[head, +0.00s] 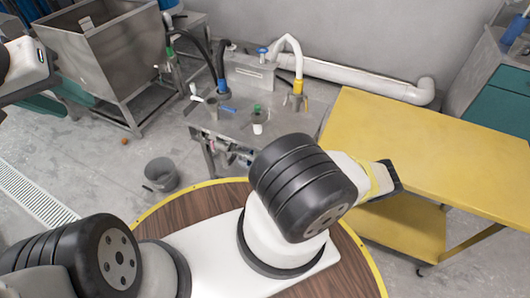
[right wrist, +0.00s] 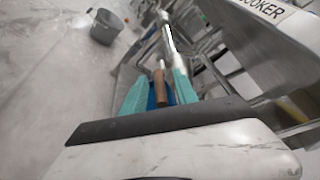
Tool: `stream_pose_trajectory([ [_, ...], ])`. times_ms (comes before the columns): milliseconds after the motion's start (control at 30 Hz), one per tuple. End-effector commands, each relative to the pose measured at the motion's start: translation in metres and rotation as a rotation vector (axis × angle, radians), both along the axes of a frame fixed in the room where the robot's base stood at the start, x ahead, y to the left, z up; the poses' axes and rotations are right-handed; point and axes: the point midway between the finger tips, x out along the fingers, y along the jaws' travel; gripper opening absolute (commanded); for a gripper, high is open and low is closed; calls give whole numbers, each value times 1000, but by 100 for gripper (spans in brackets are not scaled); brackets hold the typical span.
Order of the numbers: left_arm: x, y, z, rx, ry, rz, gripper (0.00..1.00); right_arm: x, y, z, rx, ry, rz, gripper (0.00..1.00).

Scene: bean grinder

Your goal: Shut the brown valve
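The brown valve handle (right wrist: 161,87) shows in the right wrist view as a short brown grip at the end of a pale metal pipe. My right gripper (right wrist: 159,94) has its teal fingers on either side of the handle, spread apart with gaps beside it. I cannot tell whether either finger touches it.
A machine labelled COOKER (right wrist: 262,22) stands close at the right of the right wrist view. In the head view, a grey bucket (head: 161,174) is on the floor, a metal hopper (head: 105,58) stands behind, and a yellow table (head: 440,140) is at right.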

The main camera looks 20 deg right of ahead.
Motion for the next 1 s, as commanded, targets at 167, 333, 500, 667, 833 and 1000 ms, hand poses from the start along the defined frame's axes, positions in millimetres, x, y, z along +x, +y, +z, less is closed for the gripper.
stream_pose_trajectory([
  [167,0,0,0,0,0,0,36,0,0,0,0,0,0,23],
  [333,0,0,0,0,0,0,36,0,0,0,0,0,0,0],
  [500,0,0,0,0,0,0,36,0,0,0,0,0,0,0],
  [667,0,0,0,0,0,0,36,0,0,0,0,0,0,0],
  [833,0,0,0,0,0,0,36,0,0,0,0,0,0,0],
  [1000,0,0,0,0,0,0,36,-1,0,0,0,0,0,0],
])
